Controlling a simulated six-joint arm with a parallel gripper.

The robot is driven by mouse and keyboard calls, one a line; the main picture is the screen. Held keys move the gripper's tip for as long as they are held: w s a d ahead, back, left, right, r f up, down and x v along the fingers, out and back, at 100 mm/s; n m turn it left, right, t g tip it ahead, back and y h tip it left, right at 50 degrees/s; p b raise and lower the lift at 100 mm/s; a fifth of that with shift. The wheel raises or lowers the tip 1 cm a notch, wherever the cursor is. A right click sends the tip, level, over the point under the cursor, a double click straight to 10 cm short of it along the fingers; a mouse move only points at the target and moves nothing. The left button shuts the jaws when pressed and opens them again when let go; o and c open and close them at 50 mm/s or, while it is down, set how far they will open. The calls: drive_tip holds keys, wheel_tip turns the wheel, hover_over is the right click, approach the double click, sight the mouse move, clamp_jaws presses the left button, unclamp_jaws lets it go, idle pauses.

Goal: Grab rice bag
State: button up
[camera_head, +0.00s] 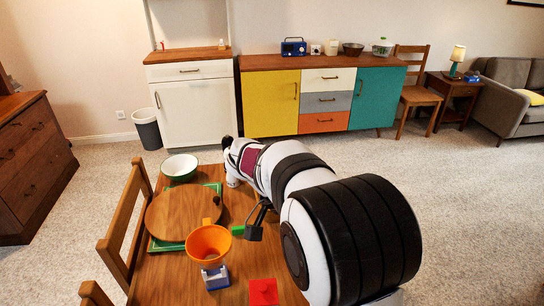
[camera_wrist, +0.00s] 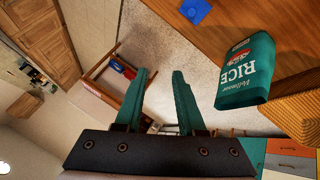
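The rice bag (camera_wrist: 247,75) is a dark teal bag with "RICE" lettering and a red label. In the wrist view it is at the right, against a brown wooden surface (camera_wrist: 270,28). My gripper (camera_wrist: 162,73) has two teal fingers standing apart with nothing between them. The bag is to the right of the fingers and apart from them. In the head view my arm crosses the table; I cannot make out the fingertips or the rice bag there.
The table holds an orange funnel (camera_head: 209,243), a round wooden board (camera_head: 178,216), a bowl (camera_head: 180,167), a red square (camera_head: 263,291) and a blue-and-white item (camera_head: 215,278). A chair (camera_head: 128,223) stands at its left. Carpet lies open between table and colourful sideboard (camera_head: 324,62).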

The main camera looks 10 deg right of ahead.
drive_tip(key=w+f+m+h, duration=0.1)
drive_tip(key=w+f+h, duration=0.1)
drive_tip(key=w, duration=0.3)
drive_tip(key=w+f+m+t+h, duration=0.1)
drive_tip(key=w+f+m+h, duration=0.1)
drive_tip(key=w, duration=0.3)
drive_tip(key=w+f+m+t+h, duration=0.1)
drive_tip(key=w+f+m+h, duration=0.1)
drive_tip(key=w, duration=0.2)
drive_tip(key=shift+w+a+f, duration=0.35)
drive_tip(key=shift+w, duration=0.05)
drive_tip(key=shift+m, duration=0.3)
drive_tip(key=x, duration=0.4)
drive_tip(key=shift+f, duration=0.45)
drive_tip(key=shift+d+f, duration=0.1)
drive_tip(key=shift+d, duration=0.15)
clamp_jaws()
